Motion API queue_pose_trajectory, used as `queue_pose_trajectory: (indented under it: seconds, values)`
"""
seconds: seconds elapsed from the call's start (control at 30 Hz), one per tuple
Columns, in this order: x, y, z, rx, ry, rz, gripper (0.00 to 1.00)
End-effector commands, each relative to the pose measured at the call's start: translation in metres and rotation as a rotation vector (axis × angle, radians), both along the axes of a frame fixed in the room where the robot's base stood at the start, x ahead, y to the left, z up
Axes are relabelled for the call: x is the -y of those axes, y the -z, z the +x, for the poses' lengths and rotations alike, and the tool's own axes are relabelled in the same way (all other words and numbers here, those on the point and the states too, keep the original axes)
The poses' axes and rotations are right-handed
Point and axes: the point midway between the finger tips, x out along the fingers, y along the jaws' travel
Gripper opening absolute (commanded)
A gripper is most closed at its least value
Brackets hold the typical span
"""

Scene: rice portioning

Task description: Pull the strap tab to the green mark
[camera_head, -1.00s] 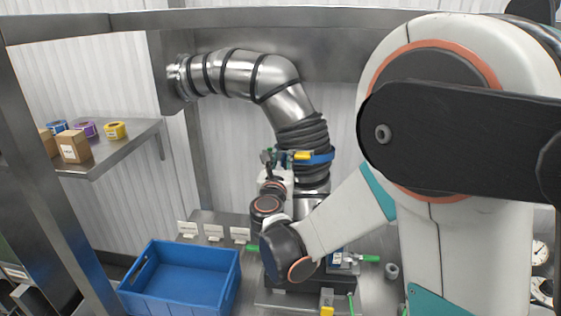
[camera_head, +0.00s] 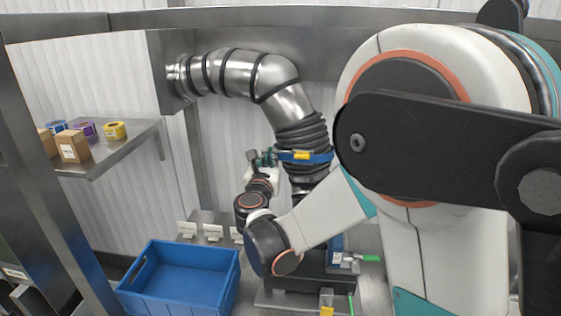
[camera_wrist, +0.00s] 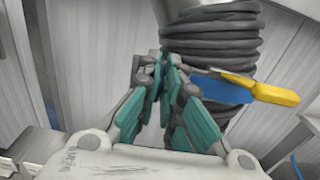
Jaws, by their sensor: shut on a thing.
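A blue strap (camera_head: 321,157) goes around the black ribbed sleeve (camera_head: 302,134) of the metal duct. A yellow piece (camera_head: 301,155) sits on its front; in the wrist view this yellow piece (camera_wrist: 262,90) is right of my fingers, with the blue strap (camera_wrist: 226,91) behind it. My gripper (camera_head: 264,158) is left of the sleeve. In the wrist view my gripper (camera_wrist: 163,68) has its fingertips together, with a small bit of blue between them, which looks like the strap tab. The tab is mostly hidden by the fingers. I cannot make out a green mark.
A blue crate (camera_head: 180,280) stands at the lower left, with small white cards (camera_head: 213,232) behind it. A shelf (camera_head: 125,148) with boxes and tape rolls is at the left. A clamp with a green handle (camera_head: 369,258) stands below the duct.

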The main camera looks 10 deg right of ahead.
Motion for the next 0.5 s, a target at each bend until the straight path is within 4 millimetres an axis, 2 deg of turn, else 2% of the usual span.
queue_pose_trajectory:
  seconds: [0.07, 0.3, 0.4, 0.5]
  values:
    - [-0.0097, 0.0003, 0.0026, 0.001, -0.004, -0.001, 0.00]
    - [-0.0085, -0.0002, 0.0023, 0.000, -0.001, -0.001, 0.00]
    - [-0.0083, -0.0002, 0.0022, 0.000, -0.001, 0.000, 0.27]
    - [-0.0082, -0.0002, 0.0022, 0.000, -0.001, -0.001, 0.27]
